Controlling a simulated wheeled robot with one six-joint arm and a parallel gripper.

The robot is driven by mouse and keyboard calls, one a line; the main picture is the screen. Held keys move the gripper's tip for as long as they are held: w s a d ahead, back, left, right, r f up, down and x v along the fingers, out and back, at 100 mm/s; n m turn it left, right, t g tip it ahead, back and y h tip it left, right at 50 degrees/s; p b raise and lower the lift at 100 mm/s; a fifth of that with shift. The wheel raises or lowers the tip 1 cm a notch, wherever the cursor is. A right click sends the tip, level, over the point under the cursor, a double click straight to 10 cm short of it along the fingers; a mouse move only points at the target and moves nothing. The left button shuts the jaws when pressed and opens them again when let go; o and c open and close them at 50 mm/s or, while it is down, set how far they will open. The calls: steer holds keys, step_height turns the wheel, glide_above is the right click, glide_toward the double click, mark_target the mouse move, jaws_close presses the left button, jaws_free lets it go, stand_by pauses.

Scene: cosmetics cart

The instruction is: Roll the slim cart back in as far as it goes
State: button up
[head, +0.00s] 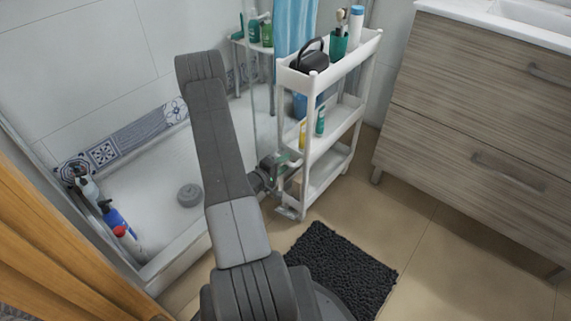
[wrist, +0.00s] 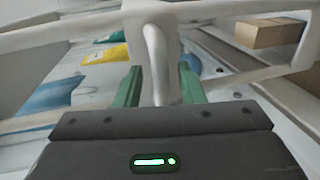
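The slim white cart (head: 318,157), with three shelves, stands between the shower and the wooden vanity in the head view. The cart's far end is partly hidden.
On the cart are a dark handled case (head: 309,60), a green cup (head: 339,43) and bottles. The vanity (head: 475,110) stands to the right, the shower tray (head: 155,180) to the left. A dark mat (head: 340,264) lies in front. Floor is open between cart and vanity.

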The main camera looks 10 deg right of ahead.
steer(key=shift+w+d+f, duration=0.15)
steer(key=shift+w+d, duration=0.45)
steer(key=shift+w, duration=0.2)
jaws_close()
steer(key=shift+d, duration=0.1)
